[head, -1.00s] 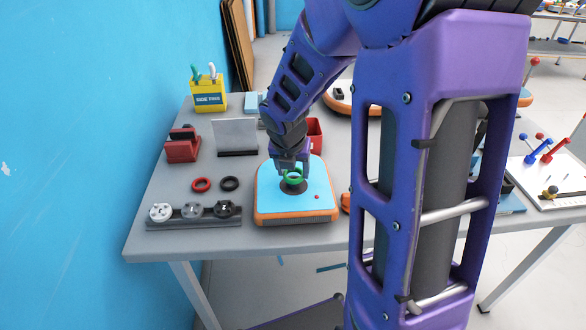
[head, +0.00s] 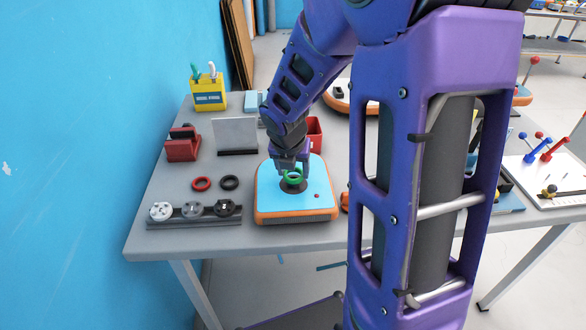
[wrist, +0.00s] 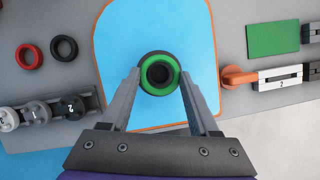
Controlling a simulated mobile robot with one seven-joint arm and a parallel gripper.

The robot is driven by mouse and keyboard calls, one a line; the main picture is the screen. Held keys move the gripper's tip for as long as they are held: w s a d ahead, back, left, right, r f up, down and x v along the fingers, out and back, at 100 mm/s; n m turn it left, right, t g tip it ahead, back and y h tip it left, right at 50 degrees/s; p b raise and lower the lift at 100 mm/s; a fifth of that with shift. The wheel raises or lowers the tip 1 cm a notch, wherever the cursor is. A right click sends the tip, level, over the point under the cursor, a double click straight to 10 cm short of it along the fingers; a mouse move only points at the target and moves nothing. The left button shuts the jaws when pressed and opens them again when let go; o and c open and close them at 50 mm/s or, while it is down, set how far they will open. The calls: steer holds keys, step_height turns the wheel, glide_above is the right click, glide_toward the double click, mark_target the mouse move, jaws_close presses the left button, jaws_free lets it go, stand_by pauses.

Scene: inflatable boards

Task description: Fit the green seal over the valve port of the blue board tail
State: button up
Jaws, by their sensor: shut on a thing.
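The blue board tail (head: 270,205) with an orange edge lies on the grey table near its front edge. Its dark round valve port (head: 292,188) is on the blue top. The green seal (head: 293,177) is a ring held at my gripper's tips, over the port. In the wrist view the green seal (wrist: 158,91) looks nearly centred on the dark port (wrist: 158,53), whose rim shows around it. My gripper (wrist: 158,80) is shut on the seal, one finger on each side. I cannot tell whether the seal touches the port.
A red ring (head: 201,184) and a black ring (head: 229,183) lie left of the board. A rack (head: 195,223) with several round caps stands at the front left. A red bin (head: 314,133) and an upright grey plate (head: 236,134) stand behind.

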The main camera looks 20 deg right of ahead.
steer(key=shift+f+b, duration=0.75)
steer(key=shift+f, duration=0.4)
steer(key=o, duration=1.4)
steer(key=shift+r, duration=0.15)
